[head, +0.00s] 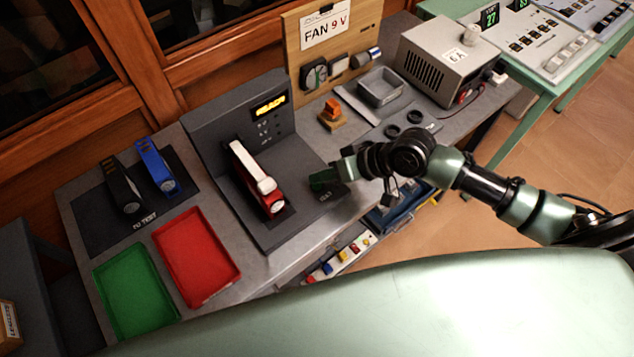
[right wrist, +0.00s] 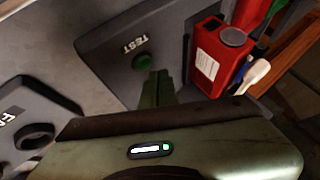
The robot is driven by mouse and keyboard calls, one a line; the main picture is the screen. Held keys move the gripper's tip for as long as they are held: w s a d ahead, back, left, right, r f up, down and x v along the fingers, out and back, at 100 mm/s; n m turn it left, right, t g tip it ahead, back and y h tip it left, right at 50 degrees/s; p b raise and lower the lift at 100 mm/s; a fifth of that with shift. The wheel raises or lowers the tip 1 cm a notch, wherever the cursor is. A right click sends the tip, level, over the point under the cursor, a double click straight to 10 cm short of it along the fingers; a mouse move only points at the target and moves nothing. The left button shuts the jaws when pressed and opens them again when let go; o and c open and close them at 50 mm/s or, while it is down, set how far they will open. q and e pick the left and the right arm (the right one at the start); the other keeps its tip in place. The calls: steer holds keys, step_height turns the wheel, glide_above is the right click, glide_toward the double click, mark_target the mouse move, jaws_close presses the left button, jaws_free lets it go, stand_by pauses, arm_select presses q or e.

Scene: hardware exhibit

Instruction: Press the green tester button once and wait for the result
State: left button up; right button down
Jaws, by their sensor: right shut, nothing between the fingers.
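The dark grey tester (head: 205,118) stands on the bench in the head view, with a lit yellow display (head: 269,105) that seems to read READY. A red and white unit (head: 258,182) sits in it. In the right wrist view the round green button (right wrist: 142,61) lies beside the TEST label (right wrist: 134,44). My right gripper (head: 318,181) is over the right part of the tester base, covering the button in the head view. Its shut, empty fingers (right wrist: 158,82) show just below the button; contact cannot be told. My left gripper is not in view.
A red tray (head: 197,257) and a green tray (head: 136,290) lie left of the tester, below a black unit (head: 121,186) and a blue unit (head: 155,165). An orange switch (head: 332,112) and a grey power box (head: 446,62) stand behind my right gripper.

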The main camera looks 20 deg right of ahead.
mark_target(321, 186)
steer(key=shift+f, duration=0.1)
stand_by(0.5)
steer(key=shift+f, duration=0.35)
steer(key=shift+f, duration=0.45)
stand_by(0.5)
steer(key=shift+r, duration=0.1)
steer(key=shift+r+p, duration=0.75)
steer(key=shift+p, duration=0.15)
steer(key=shift+r, duration=0.1)
step_height(321, 186, up, 5)
steer(key=p, duration=0.5)
